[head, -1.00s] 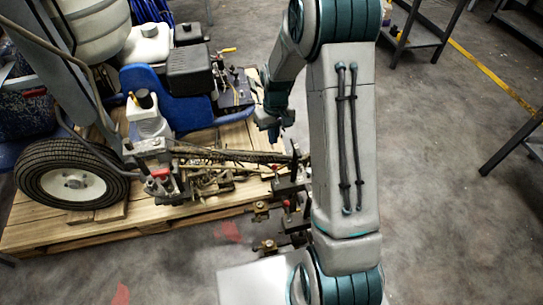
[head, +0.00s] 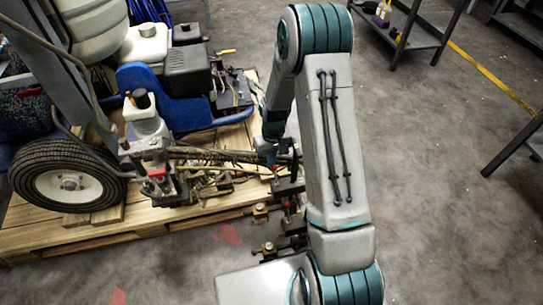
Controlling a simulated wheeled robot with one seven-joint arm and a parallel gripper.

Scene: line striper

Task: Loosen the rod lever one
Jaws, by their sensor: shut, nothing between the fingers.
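The line striper's rod assembly (head: 215,156) runs across the pallet toward my arm, with clamps at its right end. A small red-tipped lever (head: 275,168) shows there, just below my gripper (head: 272,152). Another red part (head: 156,173) sits on the clamp block at the left end of the rod. I cannot tell which of these is rod lever one. My gripper points down beside the right end of the rod, shut and empty. Its fingertips are small and partly lost against the dark clamps, so contact with the lever cannot be told.
The striper, with its black engine (head: 189,72) and wheel (head: 68,183), stands on a wooden pallet (head: 100,236). Brass-coloured clamp parts (head: 268,248) jut out past the pallet edge beside my arm. A grey shelf cart (head: 415,30) stands at upper right.

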